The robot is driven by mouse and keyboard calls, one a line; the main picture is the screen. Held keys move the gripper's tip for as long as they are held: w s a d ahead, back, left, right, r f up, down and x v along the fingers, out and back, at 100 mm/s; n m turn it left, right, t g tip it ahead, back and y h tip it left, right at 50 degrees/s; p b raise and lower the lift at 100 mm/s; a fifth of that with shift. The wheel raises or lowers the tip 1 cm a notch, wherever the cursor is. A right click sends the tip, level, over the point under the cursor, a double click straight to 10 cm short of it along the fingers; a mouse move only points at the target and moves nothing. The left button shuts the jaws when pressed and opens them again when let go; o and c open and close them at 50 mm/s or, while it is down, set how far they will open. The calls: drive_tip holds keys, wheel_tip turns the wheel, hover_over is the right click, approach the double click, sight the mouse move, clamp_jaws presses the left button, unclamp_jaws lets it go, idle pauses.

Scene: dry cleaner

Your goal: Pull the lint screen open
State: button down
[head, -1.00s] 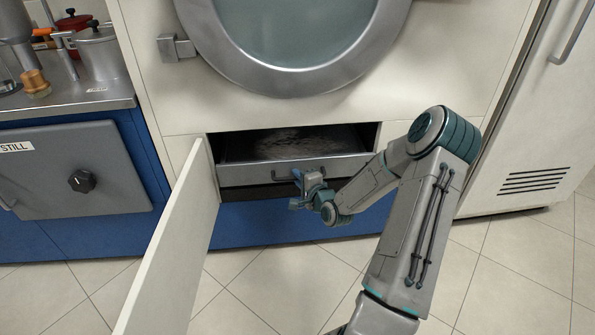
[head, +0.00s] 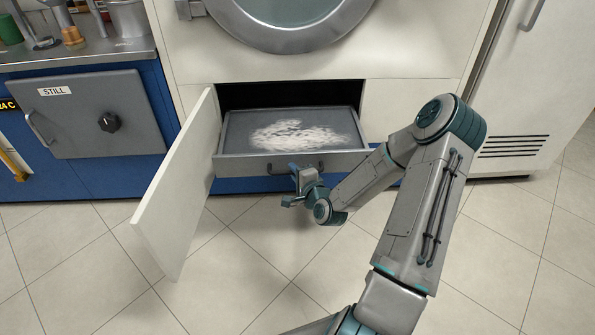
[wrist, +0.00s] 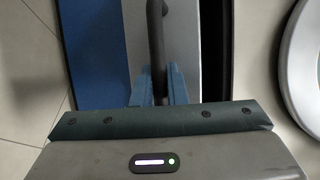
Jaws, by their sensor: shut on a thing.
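The lint screen (head: 235,164) is a grey drawer in the low opening of the white machine. It stands well out of the opening, and a patch of pale lint (head: 300,136) lies on its screen. Its dark bar handle (head: 312,167) is on the front face. My gripper (head: 297,176) is at the handle, shut on it. In the wrist view the handle (wrist: 156,40) runs down between the two blue fingers (wrist: 159,92).
A white door panel (head: 178,185) stands open to the left of the drawer. The round steel door (head: 300,45) is above. A grey cabinet marked STILL (head: 100,110) is at left, a white cabinet (head: 535,100) at right. The tiled floor (head: 240,260) in front is clear.

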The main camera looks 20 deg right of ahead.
drive_tip(key=shift+d, duration=0.15)
drive_tip(key=c, duration=1.7)
unclamp_jaws()
drive_tip(key=shift+c, duration=0.2)
drive_tip(key=p+v, duration=0.6)
drive_tip(key=v, duration=0.7)
drive_tip(key=shift+s, duration=0.45)
drive_tip(key=shift+r, duration=0.1)
